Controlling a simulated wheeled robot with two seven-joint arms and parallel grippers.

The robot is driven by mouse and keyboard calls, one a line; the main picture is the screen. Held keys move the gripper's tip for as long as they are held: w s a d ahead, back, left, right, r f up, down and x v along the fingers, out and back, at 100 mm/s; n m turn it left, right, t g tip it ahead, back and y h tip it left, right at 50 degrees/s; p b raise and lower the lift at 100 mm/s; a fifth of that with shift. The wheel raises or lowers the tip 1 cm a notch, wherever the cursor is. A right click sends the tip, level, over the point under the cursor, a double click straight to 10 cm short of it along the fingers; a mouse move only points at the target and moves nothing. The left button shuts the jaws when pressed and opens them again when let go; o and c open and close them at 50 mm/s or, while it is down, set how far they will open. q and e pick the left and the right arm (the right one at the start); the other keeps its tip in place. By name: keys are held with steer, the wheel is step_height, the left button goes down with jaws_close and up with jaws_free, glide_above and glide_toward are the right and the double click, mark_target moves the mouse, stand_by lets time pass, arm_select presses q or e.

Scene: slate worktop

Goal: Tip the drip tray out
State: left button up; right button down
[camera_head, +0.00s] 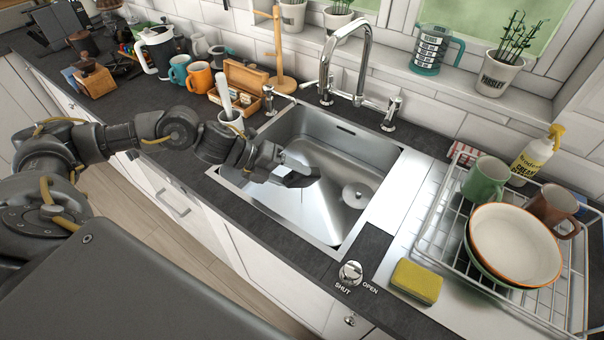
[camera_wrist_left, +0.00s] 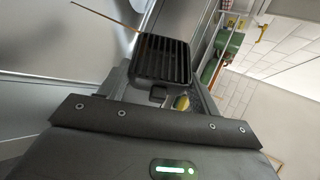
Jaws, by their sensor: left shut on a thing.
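My left gripper (camera_head: 277,168) is over the left part of the steel sink (camera_head: 327,222). It is shut on the drip tray (camera_head: 300,180), a small dark piece at its tips in the head view. In the left wrist view the drip tray (camera_wrist_left: 162,60) is black with a slatted grille, held between the fingers of my left gripper (camera_wrist_left: 158,92). Its exact tilt and any liquid in it cannot be made out. My right gripper is not in view.
A tall chrome tap (camera_head: 350,65) stands behind the sink. To the right are a dish rack (camera_head: 432,235) with mugs and bowls, and a yellow sponge (camera_head: 417,281). A white-handled brush in a pot (camera_head: 231,121) stands at the sink's left edge. Mugs and a wooden box (camera_head: 245,78) stand farther left.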

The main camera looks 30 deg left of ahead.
arm_select(q)
steer(key=shift+w+a+r+n+g+h+p, duration=0.25)
steer(key=shift+w+a+n+g+h, duration=0.2)
steer(key=shift+w+a, duration=0.25)
stand_by(0.7)
steer(key=shift+w+a+n+h, duration=0.25)
steer(key=shift+w+n+h, duration=0.1)
steer(key=shift+h, duration=0.1)
stand_by(0.7)
steer(key=s+d+m+y+b, duration=0.1)
steer(key=s+d+f+m+t, duration=0.1)
steer(key=s+y+b, duration=0.1)
steer(key=shift+d+f+m+t+y+b, duration=0.25)
steer(key=shift+d+m+t+y+b, duration=0.05)
steer(key=shift+d+m+t, duration=0.1)
steer(key=shift+r, duration=0.2)
steer(key=shift+f, duration=0.15)
